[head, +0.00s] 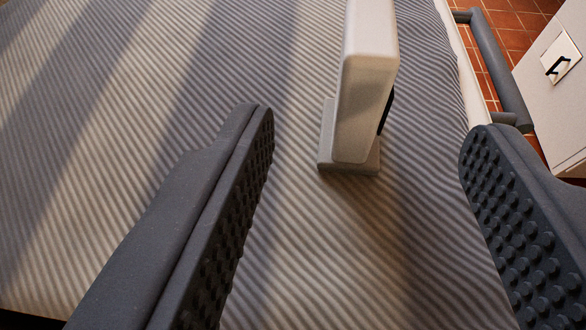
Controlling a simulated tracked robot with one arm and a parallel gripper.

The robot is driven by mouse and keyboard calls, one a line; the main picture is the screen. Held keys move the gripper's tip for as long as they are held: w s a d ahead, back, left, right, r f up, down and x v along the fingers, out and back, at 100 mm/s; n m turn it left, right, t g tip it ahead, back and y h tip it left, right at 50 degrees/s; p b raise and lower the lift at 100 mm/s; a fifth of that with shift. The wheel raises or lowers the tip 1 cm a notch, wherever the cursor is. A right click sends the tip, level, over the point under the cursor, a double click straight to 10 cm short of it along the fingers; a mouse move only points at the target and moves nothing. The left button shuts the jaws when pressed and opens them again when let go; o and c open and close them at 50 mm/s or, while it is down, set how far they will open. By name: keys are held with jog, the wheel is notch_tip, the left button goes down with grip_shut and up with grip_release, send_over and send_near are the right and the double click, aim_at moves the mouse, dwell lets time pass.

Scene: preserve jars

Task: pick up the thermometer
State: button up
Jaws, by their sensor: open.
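A pale, off-white upright block on a small flat foot (365,95) stands on the striped bed-like surface, just right of the middle in the head view. It is the only thing here that could be the thermometer, but no display or scale shows, so I cannot tell for sure. Its top is cut off by the frame, and a thin dark part shows on its right side. My gripper (370,125) is open, with one studded dark finger to the left of the block and one to the right. A gap shows on both sides, and nothing is held.
The ribbed grey and cream cloth (130,130) is otherwise clear. Its edge runs down the right, by a grey rail (495,65). Beyond are red floor tiles (508,38) and a white cabinet (553,90) with a dark handle.

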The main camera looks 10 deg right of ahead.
aim_at(360, 71)
jog(key=b+x, duration=0.1)
jog(key=x, duration=0.7)
jog(key=shift+f, duration=0.1)
jog(key=b+x, duration=0.1)
jog(key=x, duration=0.3)
jog(key=shift+w+d+b, duration=0.15)
jog(key=shift+d+b, duration=0.25)
jog(key=shift+d, duration=0.05)
jog(key=shift+w+d, duration=0.1)
jog(key=shift+w, duration=0.35)
jog(key=c, duration=1.1)
